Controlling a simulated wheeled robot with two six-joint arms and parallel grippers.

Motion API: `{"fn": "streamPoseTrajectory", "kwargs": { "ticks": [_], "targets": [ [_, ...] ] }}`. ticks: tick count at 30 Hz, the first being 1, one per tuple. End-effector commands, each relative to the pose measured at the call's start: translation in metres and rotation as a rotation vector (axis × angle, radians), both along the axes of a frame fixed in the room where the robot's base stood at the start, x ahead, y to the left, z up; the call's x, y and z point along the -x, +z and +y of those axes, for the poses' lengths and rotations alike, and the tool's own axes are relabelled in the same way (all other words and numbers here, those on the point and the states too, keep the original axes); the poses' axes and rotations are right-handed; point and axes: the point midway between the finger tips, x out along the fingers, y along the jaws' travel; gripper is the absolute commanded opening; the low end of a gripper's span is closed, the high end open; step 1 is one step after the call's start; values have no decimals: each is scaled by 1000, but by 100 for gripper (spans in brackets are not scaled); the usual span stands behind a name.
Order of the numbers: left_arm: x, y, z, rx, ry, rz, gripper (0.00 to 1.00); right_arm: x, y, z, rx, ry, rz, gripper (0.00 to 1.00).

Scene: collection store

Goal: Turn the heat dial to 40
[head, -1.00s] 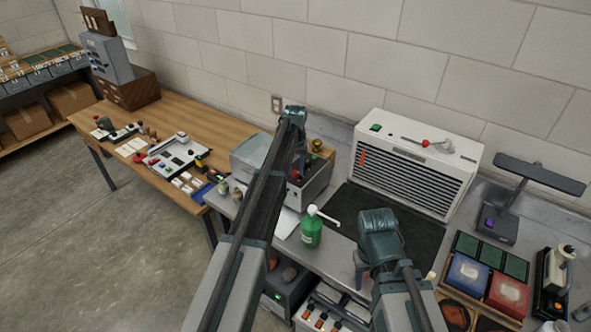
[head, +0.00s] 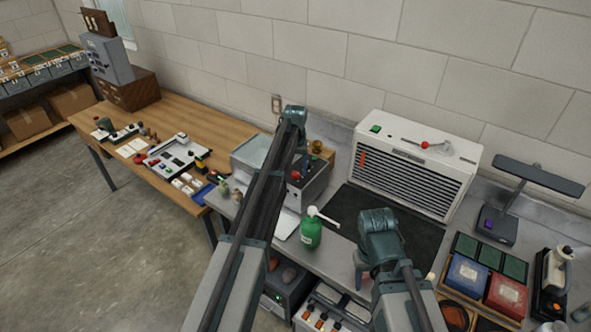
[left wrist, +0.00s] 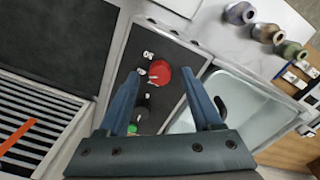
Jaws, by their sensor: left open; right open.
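A red dial (left wrist: 160,73) sits on the dark front panel (left wrist: 137,62) of a box-shaped device in the left wrist view. Small white marks stand beside the dial, too small to read surely. A black knob (left wrist: 142,112) and a green button (left wrist: 133,129) lie further down the panel. In the head view the device (head: 316,188) stands at the left end of the grey bench, with the red dial (head: 295,175) partly seen. My left gripper (left wrist: 166,92) is open, its fingers apart on either side of the dial; contact cannot be told. My right gripper (head: 368,280) is open, away from the device.
A green pump bottle (head: 311,234) stands in front of the device. A white louvred unit (head: 413,165) stands behind a black mat (head: 410,228). In the left wrist view, an open basin (left wrist: 235,108) and several small jars (left wrist: 268,33) lie beside the panel.

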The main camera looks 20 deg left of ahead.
Motion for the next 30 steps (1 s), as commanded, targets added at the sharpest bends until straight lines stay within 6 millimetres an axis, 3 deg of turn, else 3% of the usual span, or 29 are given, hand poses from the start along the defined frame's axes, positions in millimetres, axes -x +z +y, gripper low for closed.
{"fn": "streamPoseTrajectory", "kwargs": {
  "ticks": [24,30],
  "targets": [
    [0,117,0,0,0,0,66,1,117,0,-1,-3,4,50],
    [0,131,0,0,0,0,66,1,131,0,-1,-15,3,50]
  ]
}}
